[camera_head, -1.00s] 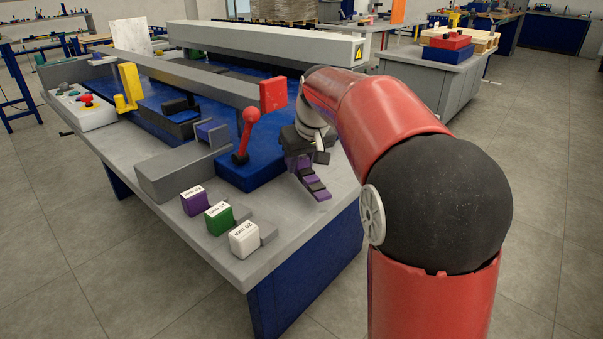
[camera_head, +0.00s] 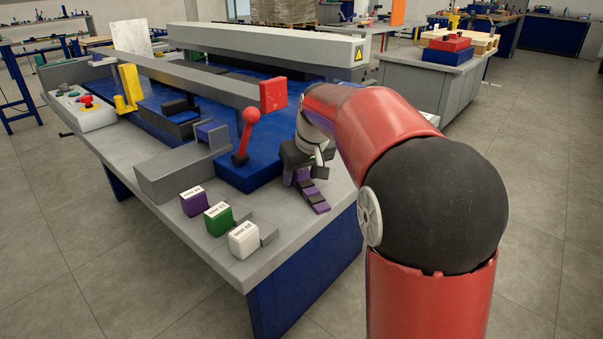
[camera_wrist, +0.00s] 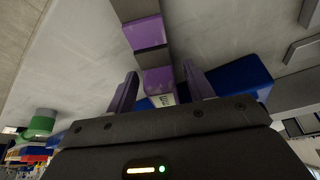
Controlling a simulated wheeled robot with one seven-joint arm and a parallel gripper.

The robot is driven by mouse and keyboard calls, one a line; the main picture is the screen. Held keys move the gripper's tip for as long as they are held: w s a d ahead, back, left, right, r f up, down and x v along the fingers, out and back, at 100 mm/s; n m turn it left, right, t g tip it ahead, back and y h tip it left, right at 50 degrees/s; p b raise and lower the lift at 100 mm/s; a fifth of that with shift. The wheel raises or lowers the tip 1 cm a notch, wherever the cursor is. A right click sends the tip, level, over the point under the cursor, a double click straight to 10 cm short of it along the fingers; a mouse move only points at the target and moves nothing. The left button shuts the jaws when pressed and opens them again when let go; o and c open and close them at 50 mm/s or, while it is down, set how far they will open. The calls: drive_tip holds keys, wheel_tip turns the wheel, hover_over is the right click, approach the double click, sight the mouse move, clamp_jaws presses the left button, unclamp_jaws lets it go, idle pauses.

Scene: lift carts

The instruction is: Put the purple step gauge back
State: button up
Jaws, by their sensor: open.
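The purple step gauge (camera_head: 314,196), banded in purple and black, lies on the grey tabletop near its right edge. In the wrist view the gauge (camera_wrist: 150,45) runs from between my fingers to the top of the picture. My gripper (camera_wrist: 160,72) is open, with one purple finger on each side of the gauge's near end. Gaps seem to show beside the gauge. In the head view my gripper (camera_head: 296,176) is just above the gauge's far end, and its fingers are partly hidden by the wrist.
A red-knobbed lever (camera_head: 246,135) on a blue base stands left of my gripper. Purple (camera_head: 194,202), green (camera_head: 219,219) and white (camera_head: 244,239) labelled blocks line the front of the table (camera_head: 275,205). A long grey beam with a red end (camera_head: 273,95) is behind the lever.

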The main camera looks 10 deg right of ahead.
drive_tip(key=shift+r, duration=0.45)
drive_tip(key=p+v, duration=0.1)
drive_tip(key=v, duration=1)
drive_tip(key=shift+s+r, duration=0.15)
drive_tip(key=shift+s, duration=0.15)
drive_tip(key=m, duration=0.1)
approach(311, 191)
drive_tip(key=s+r, duration=0.3)
drive_tip(key=s, duration=0.1)
drive_tip(key=s+f+m, duration=0.1)
drive_tip(key=s+f, duration=0.5)
drive_tip(key=s, duration=0.3)
drive_tip(key=s+a+f+t+h, duration=0.1)
drive_tip(key=s+f, duration=0.5)
drive_tip(key=s, duration=0.3)
drive_tip(key=shift+s+a+f+m, duration=0.2)
drive_tip(key=shift+a+f+m, duration=0.05)
drive_tip(key=shift+a+m, duration=0.15)
